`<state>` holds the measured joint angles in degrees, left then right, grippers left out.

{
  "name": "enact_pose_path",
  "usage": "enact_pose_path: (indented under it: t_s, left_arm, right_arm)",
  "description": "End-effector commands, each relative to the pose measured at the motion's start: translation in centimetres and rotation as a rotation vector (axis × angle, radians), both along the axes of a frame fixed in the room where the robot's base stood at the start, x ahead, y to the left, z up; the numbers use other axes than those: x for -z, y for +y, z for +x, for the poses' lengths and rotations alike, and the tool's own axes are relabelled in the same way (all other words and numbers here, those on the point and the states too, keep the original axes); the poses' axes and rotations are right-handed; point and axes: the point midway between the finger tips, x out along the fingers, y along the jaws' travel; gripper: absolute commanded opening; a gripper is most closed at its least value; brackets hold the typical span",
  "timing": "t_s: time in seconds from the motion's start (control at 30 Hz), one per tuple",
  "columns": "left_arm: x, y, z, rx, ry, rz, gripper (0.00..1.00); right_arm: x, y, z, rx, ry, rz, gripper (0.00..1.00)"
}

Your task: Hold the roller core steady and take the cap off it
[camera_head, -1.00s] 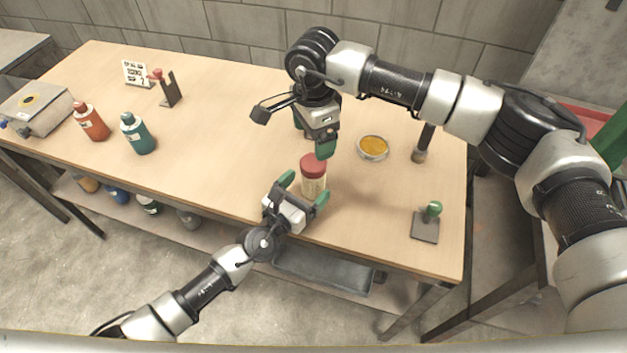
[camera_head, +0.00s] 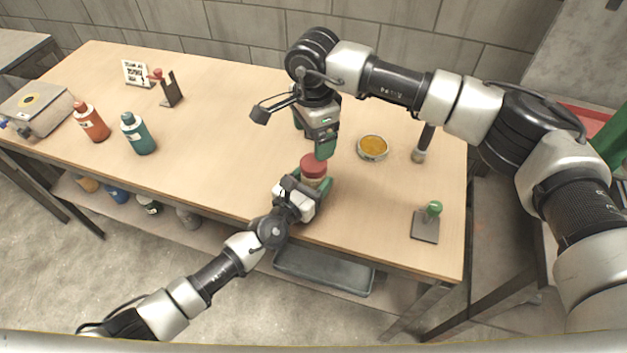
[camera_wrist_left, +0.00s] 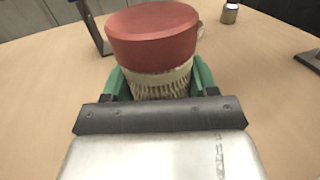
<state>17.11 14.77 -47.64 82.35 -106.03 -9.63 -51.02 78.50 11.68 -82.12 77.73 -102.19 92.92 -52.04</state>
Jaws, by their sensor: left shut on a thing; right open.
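The roller core (camera_wrist_left: 160,84) is a pale, ribbed mesh tube standing upright near the table's front edge. Its red cap (camera_head: 314,166) sits on top and fills the upper part of the left wrist view (camera_wrist_left: 152,32). My left gripper (camera_head: 318,184) is shut on the core below the cap, with green fingers on both sides. My right gripper (camera_head: 312,144) is open above and just behind the cap, pointing down with green fingers. Most of the core's body is hidden by my left gripper in the head view.
A round dish of orange contents (camera_head: 373,147) lies right of the core. A green-knobbed stamp (camera_head: 431,222) stands at the front right. An orange bottle (camera_head: 92,122) and a teal bottle (camera_head: 138,134) stand at the left. The middle of the table is clear.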

Motion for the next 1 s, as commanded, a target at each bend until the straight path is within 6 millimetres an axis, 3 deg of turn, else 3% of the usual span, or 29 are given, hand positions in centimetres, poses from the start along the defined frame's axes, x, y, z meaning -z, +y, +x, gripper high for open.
enact_pose_path:
  t_s: [0.03,0.2,0.37,1.0]
  left_arm:
    - [0.01,0.02,0.00,0.000,0.000,0.000,0.22]
    - [0.02,0.04,0.00,0.000,0.000,0.000,0.00]
    - [0.02,0.04,0.00,0.000,0.000,0.000,0.00]
    - [0.02,0.04,0.00,0.000,0.000,0.000,0.00]
  right_arm:
    - [0.00,0.01,0.00,0.000,0.000,0.000,0.83]
    - [0.00,0.01,0.00,0.016,0.000,0.000,0.83]
    - [-0.02,0.07,-0.01,0.165,0.000,0.001,0.83]
    - [-0.03,0.20,-0.06,1.564,-0.001,0.001,0.83]
